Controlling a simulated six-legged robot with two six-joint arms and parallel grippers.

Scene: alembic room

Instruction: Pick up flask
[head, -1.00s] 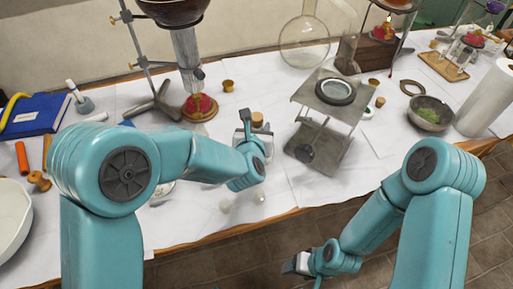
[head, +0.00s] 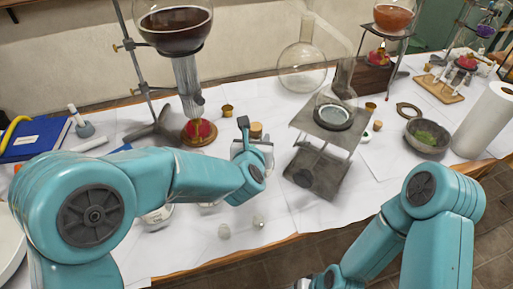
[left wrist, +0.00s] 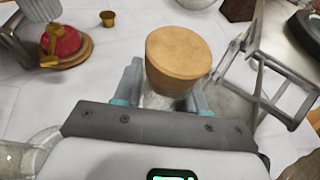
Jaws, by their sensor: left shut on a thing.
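A clear glass vessel with a wide tan cork (left wrist: 178,55) is between my left fingers in the left wrist view. My left gripper (left wrist: 160,92) is shut on its glass neck, just below the cork. The cork (head: 256,130) also shows in the head view, just beyond my left gripper (head: 252,147). The vessel's body is mostly hidden by the gripper, and I cannot tell whether it touches the table. A large clear round flask (head: 302,68) stands at the back. Another clear flask (head: 340,88) rests on the metal lab jack. My right gripper (head: 301,284) is cut off at the bottom edge.
The lab jack (head: 318,170) stands close right of my left gripper. A retort stand with a dark-filled flask (head: 174,28) rises behind left. Two small glass pieces (head: 240,227) lie near the front edge. A bowl (head: 427,136) and paper roll (head: 485,120) stand right.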

